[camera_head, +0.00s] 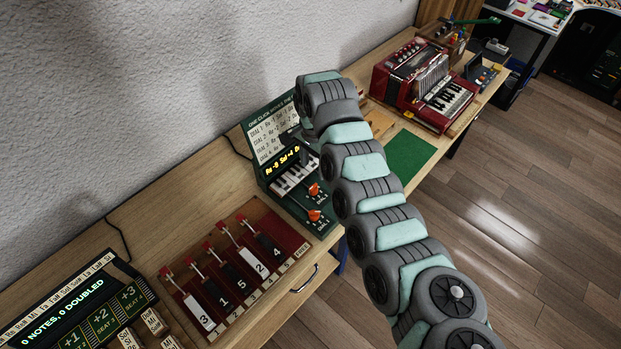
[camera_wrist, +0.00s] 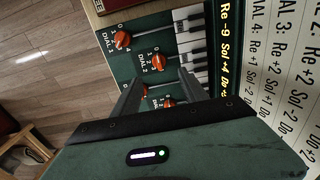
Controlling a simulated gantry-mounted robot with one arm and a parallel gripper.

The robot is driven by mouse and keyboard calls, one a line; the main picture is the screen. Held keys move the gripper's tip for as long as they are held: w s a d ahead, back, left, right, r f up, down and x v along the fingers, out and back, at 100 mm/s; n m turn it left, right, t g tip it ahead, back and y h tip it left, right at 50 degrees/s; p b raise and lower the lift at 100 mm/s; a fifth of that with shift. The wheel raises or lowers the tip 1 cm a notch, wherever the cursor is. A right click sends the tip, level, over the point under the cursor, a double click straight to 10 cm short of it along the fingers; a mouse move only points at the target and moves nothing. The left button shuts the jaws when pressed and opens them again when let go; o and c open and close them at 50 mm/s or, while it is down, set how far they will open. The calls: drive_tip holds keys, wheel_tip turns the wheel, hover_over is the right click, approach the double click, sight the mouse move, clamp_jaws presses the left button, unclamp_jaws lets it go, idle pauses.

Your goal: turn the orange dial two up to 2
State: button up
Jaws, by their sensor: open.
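The green panel (camera_wrist: 112,62) carries several orange dials with white number scales. In the wrist view, one dial (camera_wrist: 122,40) is at the upper left and another dial (camera_wrist: 158,62) is just beyond my fingertips. A further dial (camera_wrist: 168,102) shows between my fingers, partly hidden. My gripper (camera_wrist: 159,77) is open above the panel and apparently holds nothing.
The panel has a small keyboard (camera_wrist: 190,38), a yellow-lit display (camera_wrist: 226,60) and an upright instruction board (camera_wrist: 275,60). A red board with numbered levers (camera_head: 235,270) stands to the left. A red accordion (camera_head: 425,85) and a green mat (camera_head: 410,158) lie to the right.

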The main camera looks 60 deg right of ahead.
sight(313, 186)
drive_tip(key=f, duration=0.8)
drive_tip(key=shift+s+a+f, duration=0.1)
drive_tip(key=shift+a+f, duration=0.2)
drive_tip(key=shift+f, duration=0.05)
drive_tip(key=shift+d+f+b, duration=0.15)
drive_tip(key=shift+f+b, duration=0.15)
drive_tip(key=shift+f, duration=0.25)
drive_tip(key=shift+c, duration=0.3)
clamp_jaws()
